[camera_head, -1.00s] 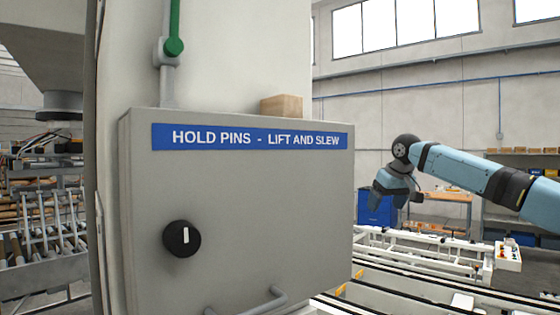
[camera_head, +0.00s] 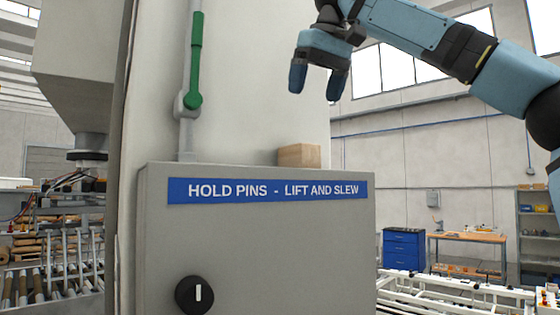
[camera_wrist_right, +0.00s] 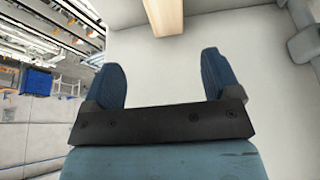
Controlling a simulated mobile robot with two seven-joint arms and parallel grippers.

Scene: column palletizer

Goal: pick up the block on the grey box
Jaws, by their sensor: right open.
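The wooden block (camera_head: 299,156) sits on top of the grey box (camera_head: 260,245), near its back right in the head view. My right gripper (camera_head: 317,86) is above the block, fingers pointing down, open and empty, with a clear gap between its fingertips and the block. In the right wrist view, the block (camera_wrist_right: 165,16) shows at the top edge, partly cut off, beyond the two blue fingertips (camera_wrist_right: 162,75). The top of the grey box is hardly seen in the head view. My left gripper is not in view.
A pale column (camera_head: 250,80) stands right behind the grey box. A green-handled lever (camera_head: 196,70) on a pipe rises left of the block. A black knob (camera_head: 194,294) is on the box front. A blue drawer cabinet (camera_head: 404,249) and workbench (camera_head: 468,238) stand far behind at right.

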